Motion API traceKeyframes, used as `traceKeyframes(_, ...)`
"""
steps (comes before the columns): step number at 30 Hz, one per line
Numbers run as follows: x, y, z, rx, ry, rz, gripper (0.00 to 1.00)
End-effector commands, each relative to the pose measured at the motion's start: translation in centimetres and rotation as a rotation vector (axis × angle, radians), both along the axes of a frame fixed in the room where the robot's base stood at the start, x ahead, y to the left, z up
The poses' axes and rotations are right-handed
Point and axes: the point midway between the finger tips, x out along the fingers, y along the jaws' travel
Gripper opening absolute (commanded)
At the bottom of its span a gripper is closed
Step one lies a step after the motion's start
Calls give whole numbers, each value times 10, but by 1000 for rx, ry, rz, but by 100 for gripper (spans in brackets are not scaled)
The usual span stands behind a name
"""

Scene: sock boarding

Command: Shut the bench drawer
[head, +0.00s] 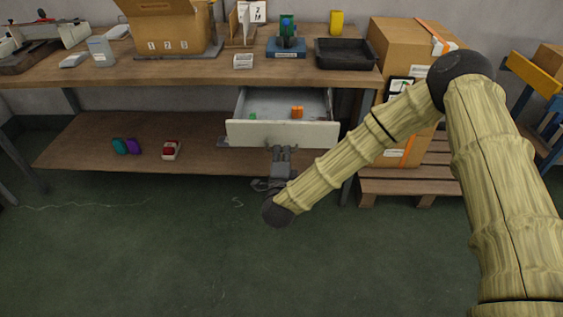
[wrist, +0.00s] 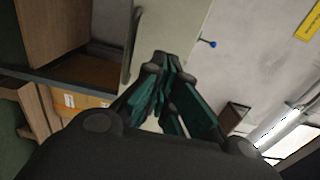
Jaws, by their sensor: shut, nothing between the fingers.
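The bench drawer (head: 283,134) is pulled out below the bench top, its pale front panel facing me and its inside visible from above. A small orange item (head: 297,112) and a green item (head: 252,116) lie in it. My gripper (head: 282,150) is shut and empty, at the lower middle edge of the drawer front. In the wrist view the closed fingertips (wrist: 166,58) overlap a pale panel (wrist: 180,25) that looks like the drawer front. I cannot tell whether they touch it.
The wooden bench top (head: 195,70) holds a cardboard box (head: 165,30), a black tray (head: 345,54) and small goods. The lower shelf (head: 85,145) carries teal, purple and red items. Cartons (head: 405,50) stand on a pallet (head: 410,180) at right. The green floor in front is clear.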

Motion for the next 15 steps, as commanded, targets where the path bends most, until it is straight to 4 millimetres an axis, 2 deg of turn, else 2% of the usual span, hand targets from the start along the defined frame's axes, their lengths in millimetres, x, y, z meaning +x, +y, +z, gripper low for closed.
traceKeyframes(6, 34, 0, 1, -1, -1, -1, 0)
traceKeyframes(15, 57, 0, 0, -1, 0, 0, 0)
